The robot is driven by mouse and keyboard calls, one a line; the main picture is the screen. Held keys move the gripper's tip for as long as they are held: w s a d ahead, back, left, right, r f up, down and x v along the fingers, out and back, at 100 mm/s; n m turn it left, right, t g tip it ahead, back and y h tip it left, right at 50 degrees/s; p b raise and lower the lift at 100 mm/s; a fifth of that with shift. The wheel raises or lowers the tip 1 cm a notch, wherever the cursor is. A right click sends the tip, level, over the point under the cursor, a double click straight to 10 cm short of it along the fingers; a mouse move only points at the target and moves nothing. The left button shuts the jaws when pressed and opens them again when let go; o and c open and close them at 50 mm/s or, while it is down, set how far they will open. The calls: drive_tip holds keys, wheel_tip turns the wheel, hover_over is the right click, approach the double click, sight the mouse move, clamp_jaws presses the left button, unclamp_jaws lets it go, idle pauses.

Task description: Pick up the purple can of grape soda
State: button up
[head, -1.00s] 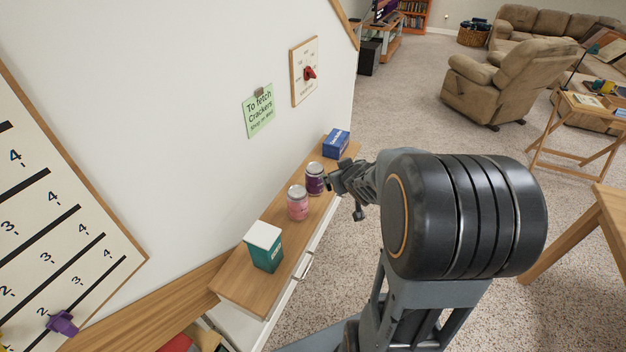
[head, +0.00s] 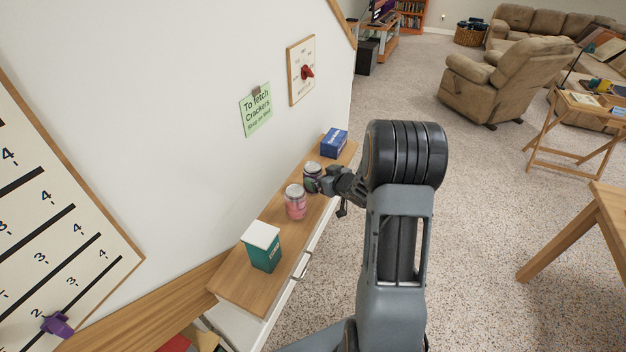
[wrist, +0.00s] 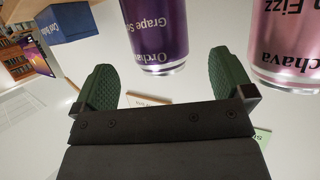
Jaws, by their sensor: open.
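The purple grape soda can (head: 312,167) stands upright on the wooden shelf top; its lower part is hidden by my gripper (head: 320,182) in the head view. In the wrist view, which is upside down, the purple can (wrist: 158,30) with "Grape So" lettering shows between the two green fingers of my gripper (wrist: 162,62). The fingers are open with a gap on each side of the can. I cannot tell exactly how deep it sits between them. No finger visibly touches it.
A pink can (head: 296,203) stands close beside the purple one, near one finger in the wrist view. A blue box (head: 334,143) is behind, a green carton (head: 262,247) in front. The white wall (head: 200,110) runs along the shelf (head: 238,288).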

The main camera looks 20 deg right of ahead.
drive_tip(key=shift+x, duration=2.75)
drive_tip(key=c, duration=1.2)
